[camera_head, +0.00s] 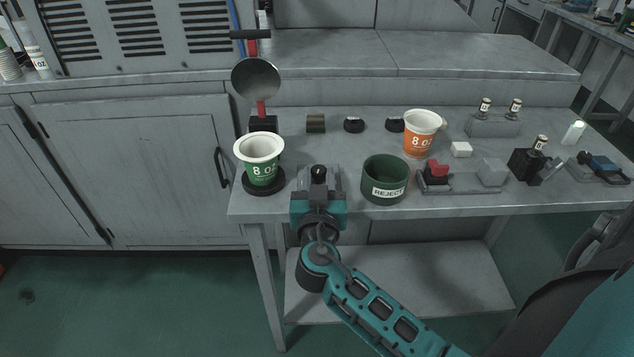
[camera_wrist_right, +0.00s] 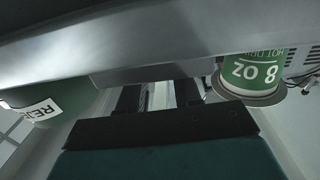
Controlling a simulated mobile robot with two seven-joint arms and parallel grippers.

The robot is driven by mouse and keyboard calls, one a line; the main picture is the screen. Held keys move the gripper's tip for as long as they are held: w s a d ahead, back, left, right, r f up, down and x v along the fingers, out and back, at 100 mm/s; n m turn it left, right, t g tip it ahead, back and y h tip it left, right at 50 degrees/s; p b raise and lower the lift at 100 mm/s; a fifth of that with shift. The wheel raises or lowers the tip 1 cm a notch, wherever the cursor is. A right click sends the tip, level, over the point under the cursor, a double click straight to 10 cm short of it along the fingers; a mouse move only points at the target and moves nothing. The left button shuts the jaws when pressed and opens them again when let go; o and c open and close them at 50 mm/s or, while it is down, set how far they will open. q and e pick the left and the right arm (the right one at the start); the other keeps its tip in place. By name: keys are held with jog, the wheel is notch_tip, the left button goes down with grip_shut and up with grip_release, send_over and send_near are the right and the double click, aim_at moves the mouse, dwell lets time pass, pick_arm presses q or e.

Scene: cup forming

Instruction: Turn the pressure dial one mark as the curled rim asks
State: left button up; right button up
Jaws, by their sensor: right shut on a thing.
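My right gripper (camera_head: 318,195) is at the table's front edge, between the green paper cup (camera_head: 262,165) and the REJECT bin (camera_head: 385,182). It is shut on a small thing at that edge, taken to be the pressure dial. The dial's face and marks are hidden behind the gripper. In the right wrist view, the fingers (camera_wrist_right: 160,95) meet below a grey block. The green cup, marked 8 oz, stands upright on a black disc (camera_head: 263,184). Its cream rim (camera_head: 259,143) looks wide and rolled outward. The cup also shows in the right wrist view (camera_wrist_right: 255,70). My left gripper is out of view.
Behind the cup stands a round grey plate (camera_head: 256,79) on a red post. An orange cup (camera_head: 421,133) stands behind the bin. A red-topped fixture (camera_head: 436,173), a white block (camera_head: 461,149) and small bottles fill the right side. Small dark blocks (camera_head: 354,125) lie at the back.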

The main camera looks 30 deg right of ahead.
jog(key=shift+s+d+n+t+y+b, duration=0.2)
jog(key=shift+n+t+y+b, duration=0.35)
jog(key=shift+n+y, duration=0.4)
jog(key=shift+d+n+t+y, duration=0.15)
jog(key=shift+n+t+y, duration=0.2)
jog(key=shift+y, duration=0.5)
jog(key=shift+d+r+n+t+y, duration=0.15)
jog(key=shift+n+t+y, duration=0.15)
jog(key=shift+n+y, duration=0.55)
jog(key=y, duration=0.1)
jog(key=n+y, duration=0.1)
jog(key=y, duration=0.1)
jog(key=shift+d+n+t, duration=0.2)
jog(key=shift+n+t, duration=0.05)
jog(key=shift+t, duration=0.05)
jog(key=shift+n+y+p, duration=0.3)
jog(key=shift+n+y, duration=0.1)
jog(key=shift+y, duration=0.25)
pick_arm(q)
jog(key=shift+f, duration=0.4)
pick_arm(e)
jog(key=shift+d+n+y, duration=0.1)
jog(key=shift+n+y, duration=0.2)
jog(key=shift+y, duration=0.2)
